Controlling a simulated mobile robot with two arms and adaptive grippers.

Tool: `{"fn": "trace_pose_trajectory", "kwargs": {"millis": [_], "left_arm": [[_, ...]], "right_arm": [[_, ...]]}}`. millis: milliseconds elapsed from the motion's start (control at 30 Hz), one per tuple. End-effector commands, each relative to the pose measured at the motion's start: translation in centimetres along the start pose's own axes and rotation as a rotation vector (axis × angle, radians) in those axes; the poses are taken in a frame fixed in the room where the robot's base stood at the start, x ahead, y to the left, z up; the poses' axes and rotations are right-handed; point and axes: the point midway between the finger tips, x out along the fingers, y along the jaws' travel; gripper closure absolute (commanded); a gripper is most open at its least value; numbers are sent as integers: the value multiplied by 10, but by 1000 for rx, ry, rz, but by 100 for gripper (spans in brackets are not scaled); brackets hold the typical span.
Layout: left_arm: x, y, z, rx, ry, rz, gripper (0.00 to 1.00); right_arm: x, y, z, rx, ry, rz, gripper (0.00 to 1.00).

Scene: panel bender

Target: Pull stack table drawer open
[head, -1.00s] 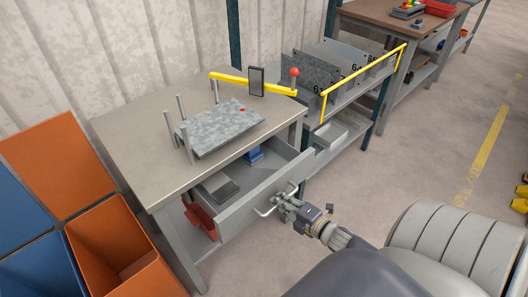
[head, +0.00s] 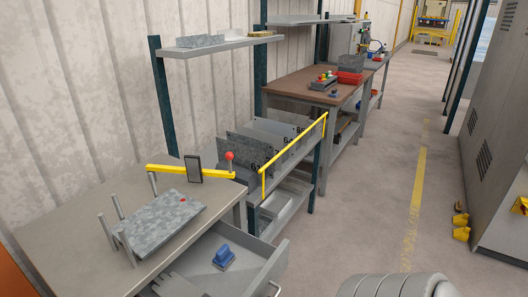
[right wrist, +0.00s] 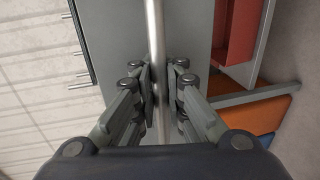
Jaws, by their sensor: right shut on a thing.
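The stack table (head: 60,232) stands at lower left in the head view. Its grey drawer (head: 266,268) stands out from under the tabletop, with a blue object (head: 224,257) and a grey piece inside. Part of the drawer is cut off by the lower picture edge. The drawer's bar handle (right wrist: 154,35) runs down the middle of the right wrist view; its end shows in the head view (head: 275,289). My right gripper (right wrist: 163,92) is shut around this bar. My left gripper is not in view.
A tilted metal sheet (head: 165,222) rests by upright pins on the tabletop. A rack with a yellow rail (head: 296,153) adjoins at the right.

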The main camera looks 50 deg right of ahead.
Motion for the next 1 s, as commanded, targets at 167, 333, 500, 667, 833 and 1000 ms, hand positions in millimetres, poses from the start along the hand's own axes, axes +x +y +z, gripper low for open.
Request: {"fn": "trace_pose_trajectory", "kwargs": {"millis": [167, 333, 500, 667, 833, 1000], "left_arm": [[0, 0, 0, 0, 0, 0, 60], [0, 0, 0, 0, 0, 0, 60], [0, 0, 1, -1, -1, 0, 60], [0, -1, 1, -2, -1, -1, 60], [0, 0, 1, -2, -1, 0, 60], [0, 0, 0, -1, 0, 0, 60]], "right_arm": [[1, 2, 0, 0, 1, 4, 78], [1, 1, 0, 0, 0, 3, 69], [0, 1, 0, 0, 0, 1, 69], [-9, 0, 0, 1, -1, -1, 69], [-41, -1, 0, 1, -1, -3, 69], [-78, -1, 0, 1, -1, -2, 69]]}}
